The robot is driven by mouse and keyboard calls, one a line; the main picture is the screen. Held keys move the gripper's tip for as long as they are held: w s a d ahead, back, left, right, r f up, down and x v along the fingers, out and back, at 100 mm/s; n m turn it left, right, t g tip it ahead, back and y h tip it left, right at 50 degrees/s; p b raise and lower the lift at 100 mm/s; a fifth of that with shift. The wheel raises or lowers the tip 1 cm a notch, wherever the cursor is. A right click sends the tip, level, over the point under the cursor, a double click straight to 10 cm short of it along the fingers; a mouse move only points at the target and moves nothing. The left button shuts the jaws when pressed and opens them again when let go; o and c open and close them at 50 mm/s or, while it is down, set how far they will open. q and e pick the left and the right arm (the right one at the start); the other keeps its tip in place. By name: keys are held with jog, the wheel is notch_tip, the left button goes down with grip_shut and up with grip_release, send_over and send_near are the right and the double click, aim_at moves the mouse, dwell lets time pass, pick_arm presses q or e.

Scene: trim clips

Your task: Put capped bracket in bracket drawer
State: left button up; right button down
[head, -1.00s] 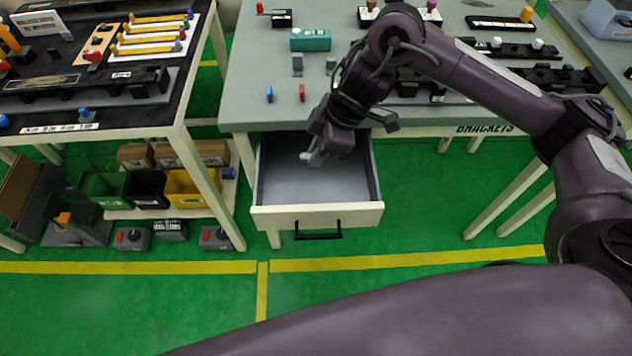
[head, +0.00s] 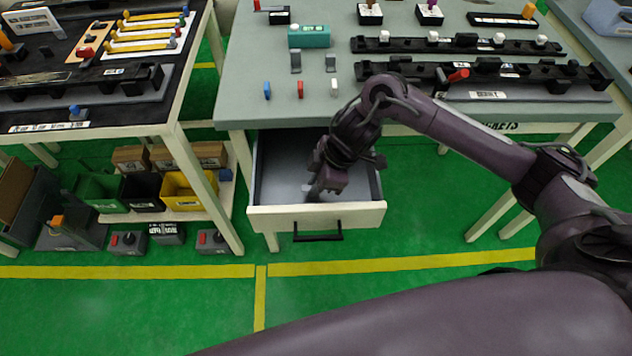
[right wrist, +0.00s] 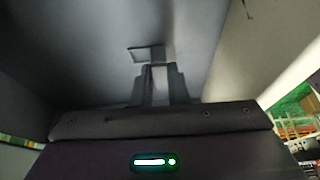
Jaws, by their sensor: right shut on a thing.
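The drawer (head: 268,218) under the table is pulled open, and its grey floor shows bare around my gripper. My right gripper (head: 314,191) reaches down inside it, near the drawer's front and right of its middle. It is shut on a grey bracket (right wrist: 136,54), which shows at the fingertips in the right wrist view, close to the grey drawer floor. The fingers hide most of the bracket, and I cannot make out its cap or whether it touches the floor. My left gripper is not in view.
The grey table (head: 240,100) above holds two grey upright pieces (head: 295,62), blue, red and white pegs (head: 300,89), a teal box (head: 309,37) and black fixtures (head: 450,45). A black-topped table (head: 165,115) stands at left, with bins (head: 185,192) below.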

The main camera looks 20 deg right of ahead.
jog(key=shift+f, duration=0.15)
jog(key=c, duration=1.4)
grip_release()
jog(key=shift+c, duration=0.2)
jog(key=p+v, duration=0.2)
jog(key=v, duration=1)
jog(key=shift+s, duration=0.1)
